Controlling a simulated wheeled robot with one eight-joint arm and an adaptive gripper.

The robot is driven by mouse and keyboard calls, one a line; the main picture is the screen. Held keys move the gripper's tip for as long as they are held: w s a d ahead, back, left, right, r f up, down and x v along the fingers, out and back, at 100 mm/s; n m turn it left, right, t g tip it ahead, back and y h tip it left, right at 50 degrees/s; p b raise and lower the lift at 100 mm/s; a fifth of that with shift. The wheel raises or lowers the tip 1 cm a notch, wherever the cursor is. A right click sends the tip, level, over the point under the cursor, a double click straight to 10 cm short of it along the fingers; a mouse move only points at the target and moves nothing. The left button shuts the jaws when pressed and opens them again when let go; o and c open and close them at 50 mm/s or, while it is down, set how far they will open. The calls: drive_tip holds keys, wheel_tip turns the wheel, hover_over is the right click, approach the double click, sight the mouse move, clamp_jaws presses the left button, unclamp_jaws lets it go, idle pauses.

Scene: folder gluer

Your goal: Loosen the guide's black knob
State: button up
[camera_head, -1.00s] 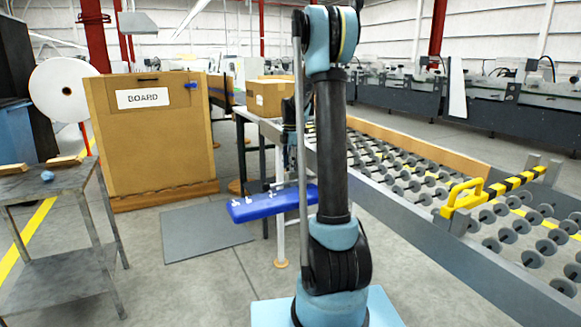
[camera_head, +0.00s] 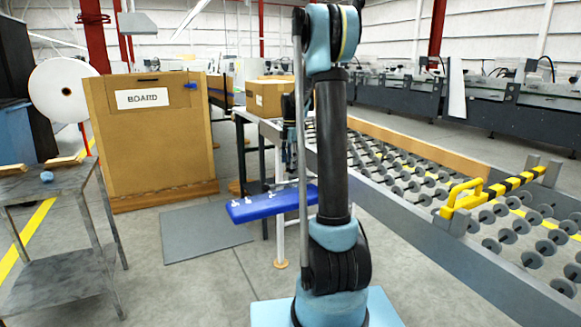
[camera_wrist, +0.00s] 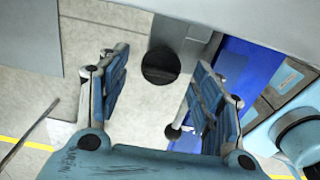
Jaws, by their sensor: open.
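A round black knob (camera_wrist: 160,65) shows at the end of a grey bar in the wrist view. It lies beyond my gripper (camera_wrist: 155,95), between the lines of its two blue-padded fingers. The fingers are spread wide and hold nothing; I see no contact with the knob. I cannot make out the knob in that view.
A blue tray (camera_head: 270,206) with small white pieces sits below my gripper; its blue surface also shows in the wrist view (camera_wrist: 233,62).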

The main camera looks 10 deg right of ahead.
wheel_tip(320, 180, up, 10)
idle(0.4)
drive_tip(key=shift+s, duration=0.1)
drive_tip(key=s+f+m+t, duration=0.15)
drive_tip(key=s+m, duration=0.85)
drive_tip(key=s, duration=1.4)
drive_tip(key=s+f+m, duration=1.1)
drive_tip(key=s+f, duration=0.5)
drive_tip(key=s, duration=0.4)
drive_tip(key=shift+f+m+t, duration=0.3)
drive_tip(key=shift+t, duration=0.05)
drive_tip(key=shift+a, duration=0.1)
